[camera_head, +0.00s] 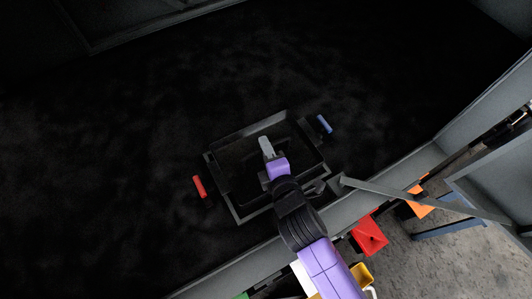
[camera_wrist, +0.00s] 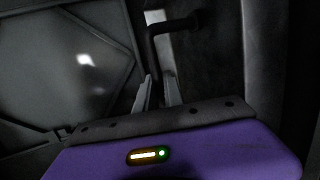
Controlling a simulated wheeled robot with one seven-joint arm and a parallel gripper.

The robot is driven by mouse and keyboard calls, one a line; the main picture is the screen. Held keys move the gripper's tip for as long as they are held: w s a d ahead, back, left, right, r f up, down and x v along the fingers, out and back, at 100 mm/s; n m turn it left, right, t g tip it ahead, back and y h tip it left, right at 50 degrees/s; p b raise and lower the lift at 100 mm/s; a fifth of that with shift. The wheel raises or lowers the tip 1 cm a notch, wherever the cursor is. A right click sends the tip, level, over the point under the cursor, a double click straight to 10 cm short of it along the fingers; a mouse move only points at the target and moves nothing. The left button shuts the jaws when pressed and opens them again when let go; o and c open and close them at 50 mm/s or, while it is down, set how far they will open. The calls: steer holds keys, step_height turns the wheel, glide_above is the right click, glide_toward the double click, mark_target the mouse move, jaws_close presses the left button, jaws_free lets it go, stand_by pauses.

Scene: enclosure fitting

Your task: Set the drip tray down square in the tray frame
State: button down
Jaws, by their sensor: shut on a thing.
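The tray frame (camera_head: 222,197) is a grey rectangular rim on the dark floor, in the middle of the head view. The drip tray (camera_head: 240,160) is black and lies within or just over the frame's outline; its edges are hard to tell apart from the frame, and I cannot tell whether it rests on it. My gripper (camera_head: 265,146) is above the tray's middle. In the wrist view, my gripper (camera_wrist: 158,92) is shut on a dark bent handle (camera_wrist: 176,25), which appears to belong to the tray. My arm hides the frame's near right part.
A red block (camera_head: 199,187) lies left of the frame and a blue block (camera_head: 324,124) right of it. A grey enclosure edge (camera_head: 420,170) runs along the near right, with a grey bar (camera_head: 385,191) near it. Dark floor (camera_head: 150,110) is clear behind and left.

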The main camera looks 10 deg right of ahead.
steer(key=shift+f+b, duration=0.4)
steer(key=shift+f, duration=1.3)
steer(key=shift+f, duration=0.2)
steer(key=c, duration=1.5)
jaws_free()
steer(key=shift+o, duration=0.2)
steer(key=shift+r, duration=0.2)
steer(key=v, duration=1.2)
